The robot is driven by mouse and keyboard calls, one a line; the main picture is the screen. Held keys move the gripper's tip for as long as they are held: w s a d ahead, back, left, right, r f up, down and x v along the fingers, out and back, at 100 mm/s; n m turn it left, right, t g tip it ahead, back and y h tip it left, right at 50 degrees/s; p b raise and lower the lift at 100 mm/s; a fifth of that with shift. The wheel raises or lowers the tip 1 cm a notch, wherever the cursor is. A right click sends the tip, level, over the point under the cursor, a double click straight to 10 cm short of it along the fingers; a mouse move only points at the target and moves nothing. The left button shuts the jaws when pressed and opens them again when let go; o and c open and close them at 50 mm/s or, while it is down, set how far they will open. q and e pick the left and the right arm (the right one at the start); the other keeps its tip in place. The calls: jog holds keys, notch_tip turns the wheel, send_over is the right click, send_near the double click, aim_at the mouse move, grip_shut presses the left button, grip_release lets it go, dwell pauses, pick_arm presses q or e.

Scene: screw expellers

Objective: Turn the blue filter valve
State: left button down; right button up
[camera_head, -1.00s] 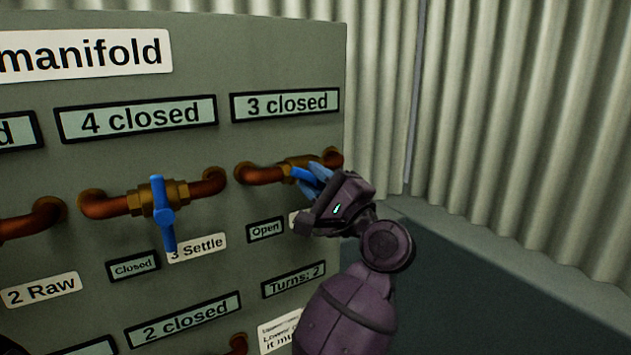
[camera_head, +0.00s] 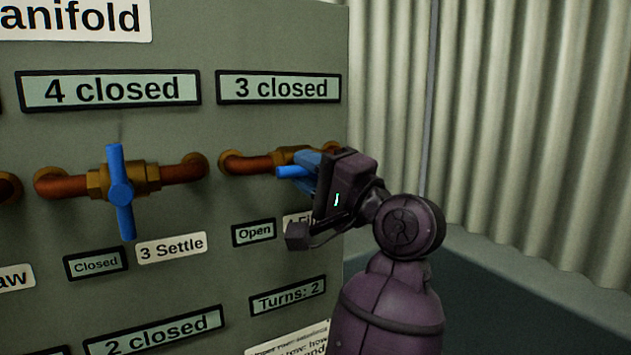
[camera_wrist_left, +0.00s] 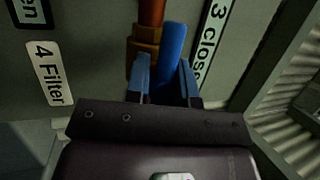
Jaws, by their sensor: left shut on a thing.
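The blue filter valve handle (camera_head: 293,172) sits on a brass body (camera_head: 290,155) in a copper pipe at the right end of the panel. My left gripper (camera_head: 308,172) is at this handle and covers much of it in the head view. In the left wrist view, the two fingers (camera_wrist_left: 163,80) stand on either side of the blue handle (camera_wrist_left: 173,45) and are shut on it. The label "4 Filter" (camera_wrist_left: 48,75) shows beside it; the gripper partly hides it in the head view. The display below the valve (camera_head: 254,232) reads "Open". My right gripper is not in view.
Another blue valve (camera_head: 120,193), above the "3 Settle" label (camera_head: 171,247), stands to the left with its handle near vertical; its display (camera_head: 96,264) reads "Closed". A "Turns: 2" display (camera_head: 288,295) is lower down. A corrugated wall (camera_head: 540,130) is at the right.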

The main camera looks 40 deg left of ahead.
pick_arm(q)
jog(key=shift+r+n, duration=0.3)
jog(key=shift+r, duration=0.1)
jog(key=c, duration=1.4)
grip_release()
jog(key=o, duration=0.3)
jog(key=shift+s+d, duration=0.1)
jog(key=shift+f, duration=0.25)
jog(key=shift+d+f, duration=0.1)
jog(key=shift+d, duration=0.15)
jog(key=shift+b+v, duration=1.05)
jog(key=shift+v, duration=4.05)
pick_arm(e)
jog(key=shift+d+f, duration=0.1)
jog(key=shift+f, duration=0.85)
